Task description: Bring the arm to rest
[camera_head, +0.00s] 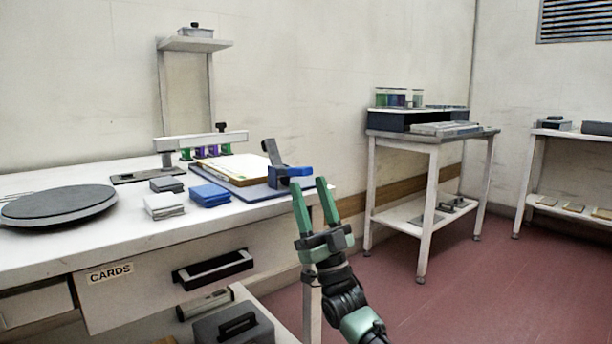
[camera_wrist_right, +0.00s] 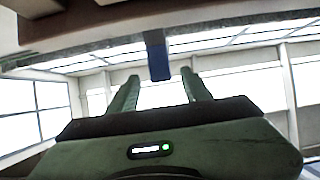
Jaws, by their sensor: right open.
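My right gripper (camera_head: 312,200) has two green fingers held apart with nothing between them. In the head view it is in front of the white table's right end, with its fingertips near a blue block-like part (camera_head: 292,172) of a grey tool at the table's edge. I cannot tell whether they touch. In the right wrist view the open fingers (camera_wrist_right: 160,88) point upward in the picture, and a dark blue piece (camera_wrist_right: 158,62) shows beyond and between their tips. My left gripper is in neither view.
The white table (camera_head: 120,240) holds a round dark turntable (camera_head: 60,203), grey and blue stacks, and a board with papers (camera_head: 232,168). A drawer labelled CARDS (camera_head: 150,280) is below. A second table (camera_head: 400,140) stands behind to the right. The red floor (camera_head: 460,270) between is clear.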

